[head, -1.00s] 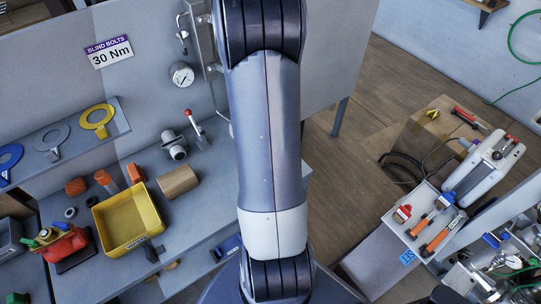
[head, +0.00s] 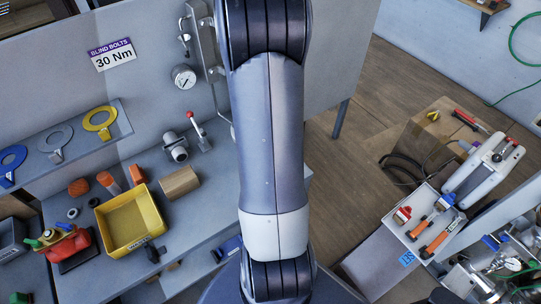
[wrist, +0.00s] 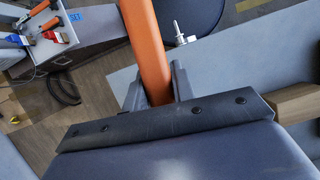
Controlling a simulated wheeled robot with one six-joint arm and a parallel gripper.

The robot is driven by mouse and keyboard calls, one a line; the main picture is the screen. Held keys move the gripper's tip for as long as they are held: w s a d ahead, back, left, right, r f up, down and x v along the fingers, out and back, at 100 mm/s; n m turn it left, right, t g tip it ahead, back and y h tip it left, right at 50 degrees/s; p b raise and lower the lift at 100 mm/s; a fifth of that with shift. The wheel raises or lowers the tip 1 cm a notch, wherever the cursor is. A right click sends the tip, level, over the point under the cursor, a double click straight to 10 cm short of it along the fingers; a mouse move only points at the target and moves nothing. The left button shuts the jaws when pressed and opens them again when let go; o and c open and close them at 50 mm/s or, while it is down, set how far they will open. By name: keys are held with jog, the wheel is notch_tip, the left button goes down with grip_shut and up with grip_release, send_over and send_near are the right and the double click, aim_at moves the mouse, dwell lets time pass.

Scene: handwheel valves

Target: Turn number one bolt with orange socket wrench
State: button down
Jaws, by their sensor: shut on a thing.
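My gripper (wrist: 157,88) is shut on an orange bar-like handle (wrist: 148,45), which I take to be the orange socket wrench. The handle runs up out of the top of the wrist view, so its socket end is hidden. A small metal stud with a round base (wrist: 179,38) shows just right of the handle, apart from it in the picture. I cannot tell whether it is the number one bolt. No bolt marked number one can be made out. My gripper is outside the head view, where only my arm shows.
A bench on the left holds a yellow bin (head: 130,222), a wooden block (head: 179,184) and a red can (head: 66,244). A sign (head: 112,54) reads "BLIND BOLTS 30 Nm". A white tray of tools (head: 410,243) stands at right. Wooden floor (head: 345,165) lies between.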

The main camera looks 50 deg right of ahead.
jog(key=shift+r, duration=0.15)
jog(key=shift+r, duration=2.45)
jog(key=shift+w+f, duration=0.1)
